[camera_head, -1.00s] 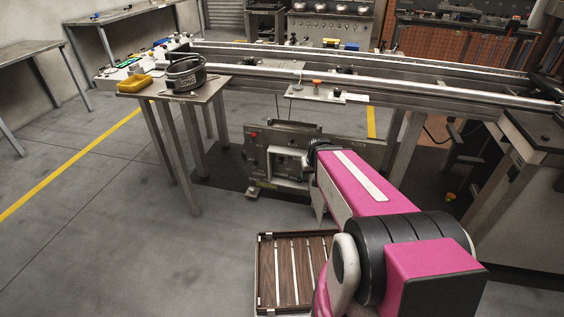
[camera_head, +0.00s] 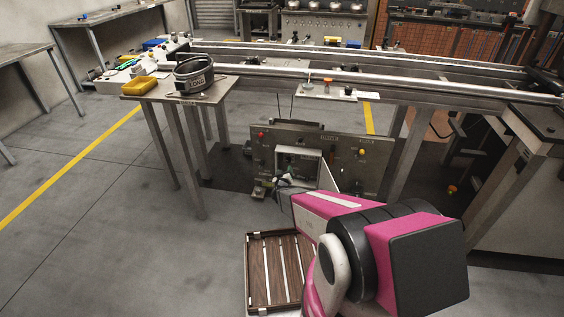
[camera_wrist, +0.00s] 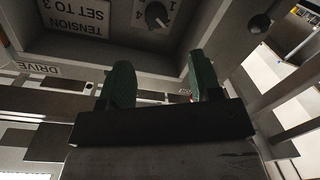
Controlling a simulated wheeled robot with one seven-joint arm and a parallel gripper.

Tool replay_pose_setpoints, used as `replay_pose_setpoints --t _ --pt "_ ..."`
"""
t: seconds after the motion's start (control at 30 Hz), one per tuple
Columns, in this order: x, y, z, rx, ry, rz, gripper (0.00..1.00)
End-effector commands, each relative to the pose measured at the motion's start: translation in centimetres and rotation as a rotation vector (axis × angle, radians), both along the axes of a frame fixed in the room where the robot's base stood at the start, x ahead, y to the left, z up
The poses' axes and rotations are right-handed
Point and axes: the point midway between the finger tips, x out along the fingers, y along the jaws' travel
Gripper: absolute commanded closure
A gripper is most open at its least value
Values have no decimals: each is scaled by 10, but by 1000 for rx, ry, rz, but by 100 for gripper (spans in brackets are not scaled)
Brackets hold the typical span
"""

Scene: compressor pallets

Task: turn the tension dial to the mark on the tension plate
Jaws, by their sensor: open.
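In the wrist view the tension dial (camera_wrist: 156,15) is a dark round knob with a light pointer line, on a white scale plate with numbers, partly cut off at the top edge. Beside it the tension plate (camera_wrist: 88,20) reads "TENSION SET TO 3", upside down. Both sit inside a recessed box. My gripper (camera_wrist: 160,62) has two green fingers, spread apart and empty, short of the dial and not touching it. In the head view my gripper (camera_head: 284,182) is at the open box (camera_head: 298,158) in the grey machine panel; the dial cannot be made out there.
The grey machine panel (camera_head: 345,152) stands under the conveyor rails (camera_head: 400,82). An open door (camera_head: 328,178) stands at the box's right. A wooden slatted crate (camera_head: 250,275) lies on the floor in front. A small table (camera_head: 150,95) stands left; floor further left is clear.

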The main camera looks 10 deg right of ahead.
Motion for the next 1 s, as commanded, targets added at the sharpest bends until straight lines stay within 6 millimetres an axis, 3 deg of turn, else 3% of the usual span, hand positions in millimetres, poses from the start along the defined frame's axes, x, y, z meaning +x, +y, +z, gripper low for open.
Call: replay_pose_setpoints --t 0.1,0.37,1.0 --pt "-1 -3 -10 -38 -39 -41 42" --pt "7 -8 -11 -53 -55 -56 42" --pt "97 -37 -11 -50 -53 -54 42"
